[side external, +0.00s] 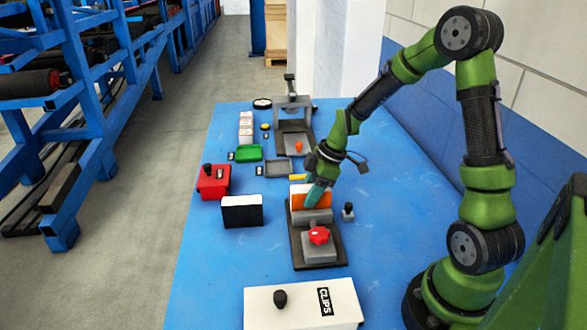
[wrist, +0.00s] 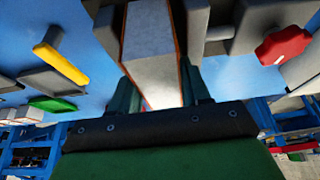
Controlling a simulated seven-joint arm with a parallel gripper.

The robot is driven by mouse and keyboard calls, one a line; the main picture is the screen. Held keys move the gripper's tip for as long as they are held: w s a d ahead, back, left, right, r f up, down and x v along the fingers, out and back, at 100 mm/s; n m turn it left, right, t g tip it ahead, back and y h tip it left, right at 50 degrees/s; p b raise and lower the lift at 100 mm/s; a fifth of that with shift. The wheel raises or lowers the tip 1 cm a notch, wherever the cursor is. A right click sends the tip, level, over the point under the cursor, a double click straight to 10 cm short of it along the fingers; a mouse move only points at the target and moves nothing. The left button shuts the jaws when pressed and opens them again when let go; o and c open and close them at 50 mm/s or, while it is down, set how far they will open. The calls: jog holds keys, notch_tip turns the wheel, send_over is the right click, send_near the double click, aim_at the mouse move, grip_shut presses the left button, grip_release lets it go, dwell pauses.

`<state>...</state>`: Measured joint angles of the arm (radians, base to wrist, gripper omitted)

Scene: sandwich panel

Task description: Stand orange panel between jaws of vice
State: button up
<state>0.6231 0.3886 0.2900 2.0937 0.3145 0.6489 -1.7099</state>
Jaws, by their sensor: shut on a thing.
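The orange panel (side external: 297,203) stands upright at the vice (side external: 293,245), with an orange face and a pale core. In the wrist view the panel (wrist: 150,45) lies between two grey jaw blocks, the left jaw (wrist: 107,38) and the right jaw (wrist: 203,22). I cannot tell whether it rests on the vice floor. My gripper (side external: 318,190) is shut on the panel from above; its fingers (wrist: 160,92) sit on either side of it in the wrist view. The vice's red knob (side external: 319,235) is on the near side, and the lower panel is hidden by the near jaw.
A black-and-white block (side external: 242,212) and a red box (side external: 213,183) stand left of the vice. A small black-topped peg (side external: 348,211) is close on its right. A white CLIPS box (side external: 302,305) lies in front. Green (side external: 248,153) and grey trays (side external: 277,169) are behind.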

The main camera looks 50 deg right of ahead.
jog(key=shift+f, duration=0.1)
jog(key=o, duration=1)
jog(key=shift+o, duration=0.7)
jog(key=shift+s+a, duration=0.1)
jog(key=shift+a, duration=0.05)
jog(key=shift+f, duration=0.1)
jog(key=shift+o, duration=0.7)
jog(key=shift+r, duration=4.4)
